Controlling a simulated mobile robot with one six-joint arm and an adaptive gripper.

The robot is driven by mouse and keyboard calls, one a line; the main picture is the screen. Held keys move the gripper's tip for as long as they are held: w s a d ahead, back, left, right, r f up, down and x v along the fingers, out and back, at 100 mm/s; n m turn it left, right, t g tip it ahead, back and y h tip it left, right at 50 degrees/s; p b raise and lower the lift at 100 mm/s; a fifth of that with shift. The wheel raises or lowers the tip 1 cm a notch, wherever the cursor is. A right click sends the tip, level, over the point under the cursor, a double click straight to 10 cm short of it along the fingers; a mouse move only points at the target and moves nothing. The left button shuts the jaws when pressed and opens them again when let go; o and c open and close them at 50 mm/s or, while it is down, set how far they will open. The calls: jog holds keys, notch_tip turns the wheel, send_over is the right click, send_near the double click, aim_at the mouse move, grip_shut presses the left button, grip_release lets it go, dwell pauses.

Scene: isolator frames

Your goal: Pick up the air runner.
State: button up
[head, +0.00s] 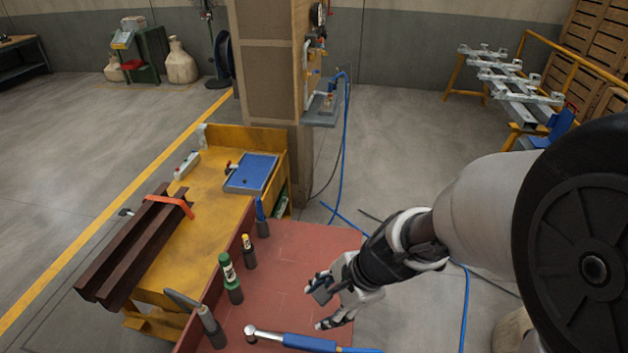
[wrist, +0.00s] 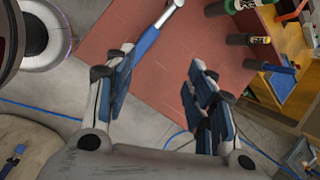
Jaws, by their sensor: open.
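The air runner, a tool with a silver round head and a blue handle (head: 308,342), lies on the red mat at the bottom edge of the head view. A blue hose runs from its handle to the right. In the wrist view its blue handle (wrist: 147,40) and silver neck show at the top, near the left finger. My gripper (head: 322,304) is open and empty, above the mat and just behind the handle in the head view. Its two fingers (wrist: 162,75) stand apart in the wrist view. The tool's head is partly cut off there.
On the red mat (head: 290,265), left of my gripper, several upright items stand in a row, including a green bottle (head: 230,277) and a grey-bladed item (head: 207,320). A yellow bench (head: 205,215) with brown beams and a blue tray (head: 251,172) lies beyond. Blue hoses cross the floor.

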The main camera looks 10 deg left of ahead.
aim_at(294, 339)
jog(key=a+f+m+b, duration=0.1)
jog(key=a+f+m, duration=0.1)
jog(key=f, duration=0.4)
jog(key=a+f+m+b, duration=0.2)
jog(key=f, duration=0.4)
jog(key=w+a+f+m+b, duration=0.1)
jog(key=a+f+m, duration=0.1)
jog(key=f, duration=0.5)
jog(key=shift+a+f+g, duration=0.1)
jog(key=shift+a+g, duration=0.05)
jog(key=shift+g, duration=0.25)
jog(key=shift+w+d+b+x, duration=0.15)
jog(key=shift+b+x, duration=0.7)
jog(key=shift+x, duration=0.65)
jog(key=shift+w+d+b+x, duration=0.15)
jog(key=shift+b+x, duration=0.65)
jog(key=shift+x, duration=0.7)
jog(key=shift+c, duration=0.6)
grip_shut()
jog(key=shift+a, duration=0.1)
